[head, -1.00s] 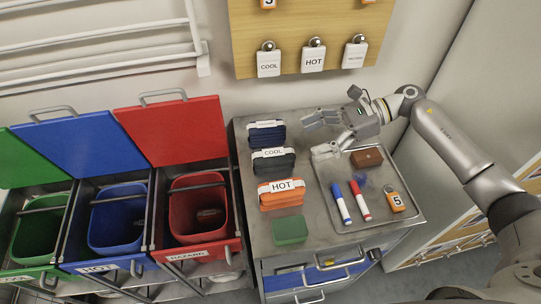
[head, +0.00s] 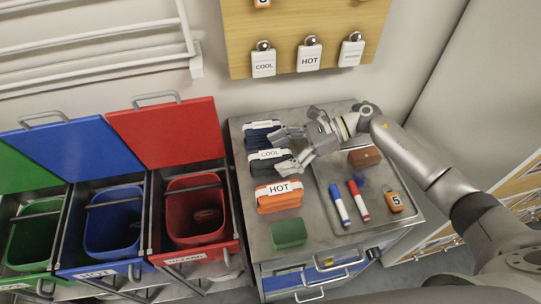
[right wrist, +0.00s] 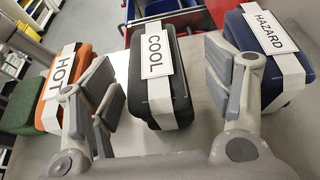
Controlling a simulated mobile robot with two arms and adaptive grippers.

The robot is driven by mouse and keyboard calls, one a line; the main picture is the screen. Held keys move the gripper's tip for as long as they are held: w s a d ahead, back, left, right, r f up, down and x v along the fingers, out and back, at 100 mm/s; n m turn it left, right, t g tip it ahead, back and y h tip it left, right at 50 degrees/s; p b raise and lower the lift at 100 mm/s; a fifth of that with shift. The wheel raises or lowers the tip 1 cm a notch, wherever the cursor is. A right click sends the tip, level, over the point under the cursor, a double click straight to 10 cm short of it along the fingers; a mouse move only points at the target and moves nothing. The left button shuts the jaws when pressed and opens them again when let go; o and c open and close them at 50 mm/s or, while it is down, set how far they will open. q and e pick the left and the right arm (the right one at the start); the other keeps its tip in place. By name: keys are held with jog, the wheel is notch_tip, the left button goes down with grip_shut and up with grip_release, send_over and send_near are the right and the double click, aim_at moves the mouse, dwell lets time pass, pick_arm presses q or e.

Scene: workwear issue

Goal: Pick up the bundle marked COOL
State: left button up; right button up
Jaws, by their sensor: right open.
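The bundle marked COOL (head: 269,161) is dark grey with a white band and label. It lies on the metal cabinet top between the HOT bundle and a dark blue bundle. In the right wrist view the COOL bundle (right wrist: 160,78) is between my two open fingers, a little beyond them. My right gripper (head: 284,149) is open and empty at the right side of the COOL bundle. It also shows large in the right wrist view (right wrist: 160,100). The fingers partly cover the bundle's right end in the head view. My left gripper is not in view.
The orange HOT bundle (head: 279,197) and the dark blue bundle marked HAZARD (right wrist: 268,55) flank it closely. A green bundle (head: 289,233) lies in front. A tray (head: 357,228) holds markers, an orange padlock and a brown block. Lidded bins stand left.

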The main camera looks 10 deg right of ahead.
aim_at(270, 158)
jog(key=shift+r+p+x, duration=0.25)
jog(key=shift+p+x, duration=0.3)
jog(key=shift+x, duration=0.6)
jog(key=shift+a+f, duration=0.4)
jog(key=shift+a, duration=0.1)
jog(key=shift+r, duration=0.1)
jog(key=c, duration=1.2)
